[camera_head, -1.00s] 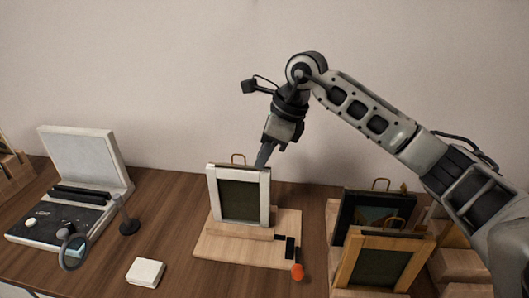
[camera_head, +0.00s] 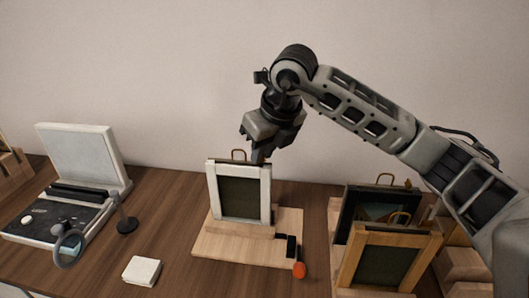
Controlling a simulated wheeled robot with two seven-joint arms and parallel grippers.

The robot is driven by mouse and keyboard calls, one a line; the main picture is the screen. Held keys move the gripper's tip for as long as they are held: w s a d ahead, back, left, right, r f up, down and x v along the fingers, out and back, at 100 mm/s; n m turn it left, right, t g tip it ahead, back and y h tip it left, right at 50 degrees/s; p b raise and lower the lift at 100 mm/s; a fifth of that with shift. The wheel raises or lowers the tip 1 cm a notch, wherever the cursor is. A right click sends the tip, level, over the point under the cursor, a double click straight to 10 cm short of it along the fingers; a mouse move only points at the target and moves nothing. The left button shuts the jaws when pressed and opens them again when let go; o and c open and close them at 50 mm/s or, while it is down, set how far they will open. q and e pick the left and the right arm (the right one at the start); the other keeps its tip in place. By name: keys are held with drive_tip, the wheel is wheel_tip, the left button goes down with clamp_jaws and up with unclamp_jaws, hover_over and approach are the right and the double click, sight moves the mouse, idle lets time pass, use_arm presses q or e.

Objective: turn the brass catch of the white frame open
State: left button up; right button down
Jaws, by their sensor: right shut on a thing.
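The white frame (camera_head: 212,192) stands upright on a light wooden base (camera_head: 225,245), with a dark panel inside it. A thin brass loop (camera_head: 239,153) rises above its top edge. My right gripper (camera_head: 258,157) points down at the frame's top right corner, its fingers partly behind that corner. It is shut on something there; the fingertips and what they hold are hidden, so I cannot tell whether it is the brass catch. My left gripper is not in view.
A black frame (camera_head: 352,203) and a wooden frame (camera_head: 427,246) stand in a rack at right. An orange-tipped item (camera_head: 299,270) lies at the base's front right. A light box (camera_head: 80,158), a magnifier (camera_head: 69,248) and a white pad (camera_head: 142,271) are at left.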

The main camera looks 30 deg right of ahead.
use_arm(q)
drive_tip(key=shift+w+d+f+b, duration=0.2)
drive_tip(key=shift+b, duration=0.8)
use_arm(e)
drive_tip(key=m+h, duration=0.1)
drive_tip(key=m, duration=0.2)
drive_tip(key=m+h, duration=0.1)
drive_tip(key=m, duration=0.2)
drive_tip(key=m+h, duration=0.1)
drive_tip(key=m, duration=0.2)
drive_tip(key=shift+w+a+g+h, duration=0.15)
drive_tip(key=shift+a+g+h, duration=0.15)
drive_tip(key=shift+a+g, duration=0.1)
drive_tip(key=shift+m, duration=0.3)
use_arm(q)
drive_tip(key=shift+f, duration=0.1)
use_arm(e)
drive_tip(key=c, duration=1.3)
unclamp_jaws()
